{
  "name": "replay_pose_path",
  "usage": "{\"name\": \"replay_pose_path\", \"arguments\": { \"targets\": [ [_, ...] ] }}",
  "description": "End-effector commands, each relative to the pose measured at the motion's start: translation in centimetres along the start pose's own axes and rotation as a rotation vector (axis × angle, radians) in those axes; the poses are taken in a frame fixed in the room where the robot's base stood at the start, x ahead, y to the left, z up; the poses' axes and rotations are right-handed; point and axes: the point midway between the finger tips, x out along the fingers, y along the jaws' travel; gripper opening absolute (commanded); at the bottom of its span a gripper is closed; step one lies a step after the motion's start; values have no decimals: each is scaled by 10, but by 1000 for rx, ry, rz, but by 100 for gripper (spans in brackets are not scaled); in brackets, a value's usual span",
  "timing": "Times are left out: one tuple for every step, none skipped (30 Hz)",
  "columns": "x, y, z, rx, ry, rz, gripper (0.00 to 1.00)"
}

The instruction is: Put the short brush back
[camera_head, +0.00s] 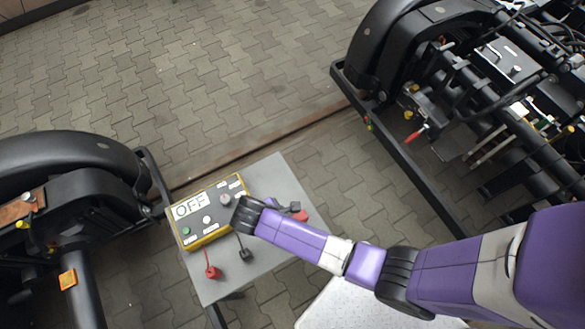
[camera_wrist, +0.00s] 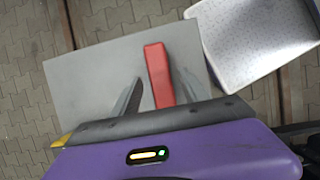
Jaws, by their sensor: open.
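A red bar-shaped piece (camera_wrist: 157,72) lies on the grey table (camera_wrist: 90,75) in the wrist view. Its red end also shows in the head view (camera_head: 302,216). I cannot tell whether it is the short brush, and no bristles show. My gripper (camera_wrist: 160,78) is open, with one finger on each side of the red piece and gaps visible between. The near end of the piece is hidden behind my gripper body. In the head view my gripper (camera_head: 286,206) is over the right part of the table, partly covered by my arm.
A yellow tester box (camera_head: 208,212) reading OFF sits on the table's left. A red clip (camera_head: 212,271) and a black clip (camera_head: 245,254) lie before it. A white speckled surface (camera_head: 345,305) is nearby. Black bogies stand left (camera_head: 70,180) and right (camera_head: 430,100). Paving beyond is clear.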

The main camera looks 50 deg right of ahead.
Motion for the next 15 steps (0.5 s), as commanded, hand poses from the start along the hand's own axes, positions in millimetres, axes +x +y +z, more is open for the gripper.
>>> {"name": "replay_pose_path", "arguments": {
  "targets": [
    [-12, 1, 0, 0, 3, 4, 52],
    [-19, 0, 0, 0, 2, 3, 52],
    [-27, 1, 0, 0, 2, 3, 52],
    [-33, 1, 0, 0, 2, 3, 52],
    [-38, 1, 0, 1, 2, 3, 52],
    [-45, 1, 0, 1, 2, 3, 52],
    [-50, 0, 0, 0, 2, 2, 52],
    [-55, 1, 0, 0, 2, 3, 52],
    [-60, 1, 0, 0, 2, 2, 52],
    [-64, 1, 0, 0, 1, 2, 52],
    [-67, 1, -1, 0, 1, 2, 52],
    [-70, 1, 0, 0, 1, 2, 52],
    [-72, 0, 0, 0, 1, 1, 52],
    [-74, 0, 0, 0, 1, 1, 52],
    [-75, 0, 0, 0, 1, 1, 52]
  ]
}}
